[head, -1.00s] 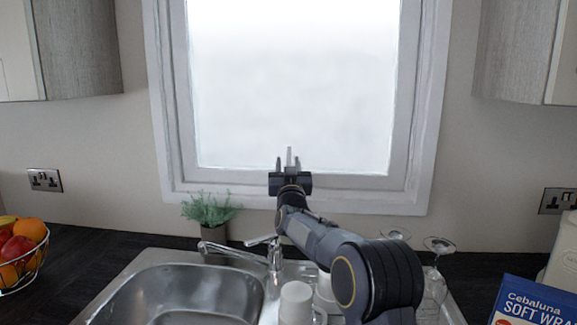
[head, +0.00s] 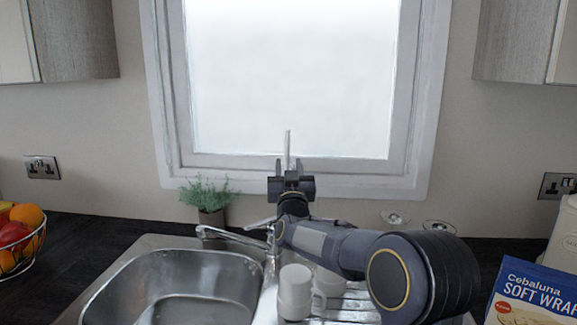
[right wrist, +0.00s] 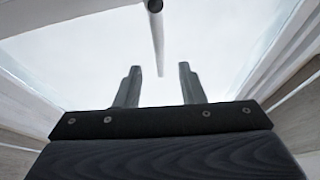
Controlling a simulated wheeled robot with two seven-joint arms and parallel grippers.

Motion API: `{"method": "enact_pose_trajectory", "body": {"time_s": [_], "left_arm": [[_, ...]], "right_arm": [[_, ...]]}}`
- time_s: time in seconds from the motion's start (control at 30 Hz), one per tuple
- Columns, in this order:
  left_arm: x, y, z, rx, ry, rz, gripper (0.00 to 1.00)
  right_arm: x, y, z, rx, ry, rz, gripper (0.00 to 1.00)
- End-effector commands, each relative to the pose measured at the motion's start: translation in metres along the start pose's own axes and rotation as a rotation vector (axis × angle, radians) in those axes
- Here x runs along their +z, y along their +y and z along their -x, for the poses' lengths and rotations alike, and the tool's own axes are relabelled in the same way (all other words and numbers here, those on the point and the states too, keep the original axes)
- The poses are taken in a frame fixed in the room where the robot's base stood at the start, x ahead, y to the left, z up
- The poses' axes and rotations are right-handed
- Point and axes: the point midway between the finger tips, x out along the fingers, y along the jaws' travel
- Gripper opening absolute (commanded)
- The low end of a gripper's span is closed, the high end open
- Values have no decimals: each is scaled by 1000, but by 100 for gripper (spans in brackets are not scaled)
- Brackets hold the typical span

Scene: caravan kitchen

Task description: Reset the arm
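My right arm reaches in from the lower right in the head view. Its right gripper (head: 288,166) is raised in front of the window, above the tap. The right wrist view also shows this gripper (right wrist: 160,85), with its two fingers apart and nothing pinched between them. A thin grey rod (right wrist: 157,40) shows between and above the fingers; I cannot tell what it belongs to. My left gripper is not in view.
Below the arm are a steel sink (head: 185,280), a tap (head: 235,238) and white mugs (head: 296,292). A potted plant (head: 207,195) stands behind the tap. A fruit basket (head: 20,240) is at left and a wrap packet (head: 535,295) at right. Upturned glasses (head: 440,227) stand partly behind my arm.

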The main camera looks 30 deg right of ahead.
Motion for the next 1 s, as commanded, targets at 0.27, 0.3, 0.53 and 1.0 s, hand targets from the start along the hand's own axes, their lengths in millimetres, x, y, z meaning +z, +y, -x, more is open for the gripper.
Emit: {"method": "enact_pose_trajectory", "body": {"time_s": [0.27, 0.3, 0.53, 1.0], "left_arm": [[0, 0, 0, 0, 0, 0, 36], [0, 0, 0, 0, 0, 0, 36], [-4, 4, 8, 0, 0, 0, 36], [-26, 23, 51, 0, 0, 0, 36]], "right_arm": [[0, 0, 0, 0, 0, 0, 36], [0, 0, 0, 0, 0, 0, 36], [-4, 3, 14, -55, -113, -63, 36], [-12, -30, 291, -531, -1035, -328, 36]]}}
